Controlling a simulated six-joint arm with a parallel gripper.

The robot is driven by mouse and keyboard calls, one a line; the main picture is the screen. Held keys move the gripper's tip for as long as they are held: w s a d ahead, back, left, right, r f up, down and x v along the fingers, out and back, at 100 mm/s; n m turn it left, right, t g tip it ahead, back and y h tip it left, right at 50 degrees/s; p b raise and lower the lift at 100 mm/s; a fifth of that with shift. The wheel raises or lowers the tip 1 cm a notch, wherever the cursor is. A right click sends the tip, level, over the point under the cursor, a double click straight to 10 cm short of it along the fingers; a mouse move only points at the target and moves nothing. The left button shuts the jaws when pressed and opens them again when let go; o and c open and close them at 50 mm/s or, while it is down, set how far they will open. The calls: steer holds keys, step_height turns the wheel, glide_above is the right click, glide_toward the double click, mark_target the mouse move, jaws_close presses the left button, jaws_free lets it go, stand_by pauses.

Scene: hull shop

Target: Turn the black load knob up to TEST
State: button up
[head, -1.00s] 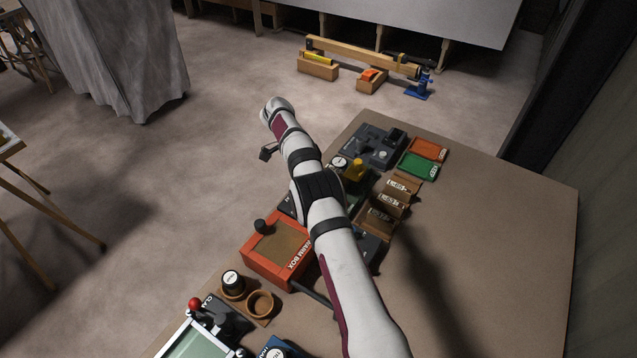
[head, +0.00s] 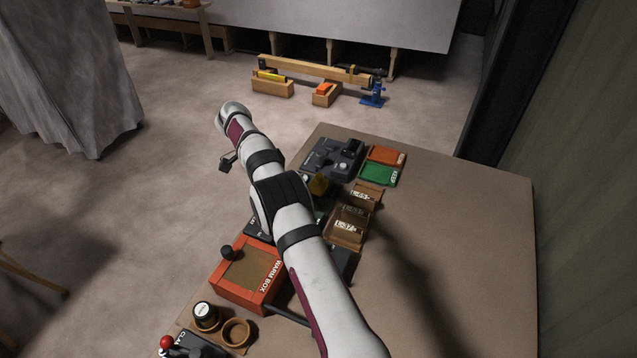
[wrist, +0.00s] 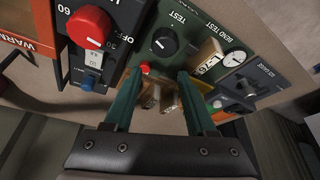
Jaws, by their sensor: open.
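The black load knob (wrist: 164,41) sits on a dark green panel (wrist: 150,58) marked TEST and BEND TEST in the wrist view. It has a pale pointer mark; its exact setting is too small to read. My gripper (wrist: 160,80) is open, its two green fingers apart and empty. In the picture the knob lies just beyond the fingertips, between their lines; I see no contact. In the head view my arm hides the knob and the fingers.
A wooden block (wrist: 207,62) and white dial (wrist: 235,58) are right. In the head view the red-orange warm box (head: 219,290) stands nearby; the bench's right side (head: 470,260) is clear.

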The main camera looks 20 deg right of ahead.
steer(key=s+d+r, duration=0.6)
steer(key=d, duration=0.2)
steer(key=shift+d+r, duration=0.15)
steer(key=shift+d, duration=0.2)
steer(key=shift+o, duration=0.8)
steer(key=shift+a, duration=0.1)
steer(key=shift+o, duration=0.5)
steer(key=a+n+t, duration=0.1)
steer(key=n, duration=0.2)
steer(key=a+r+n+t, duration=0.1)
steer(key=a+n, duration=0.1)
steer(key=a+n+y, duration=0.1)
steer(key=a+n, duration=0.1)
steer(key=n, duration=0.1)
steer(key=shift+w+r+n+t, duration=0.3)
steer(key=shift+t, duration=0.1)
steer(key=a+r+n+t+y, duration=0.25)
steer(key=a+n, duration=0.35)
steer(key=n, duration=0.3)
steer(key=shift+n+t+h, duration=0.25)
steer(key=shift+n+t, duration=0.05)
steer(key=shift+t, duration=0.05)
steer(key=x, duration=1.6)
steer(key=shift+s+f, duration=0.2)
steer(key=shift+s, duration=0.15)
jaws_close()
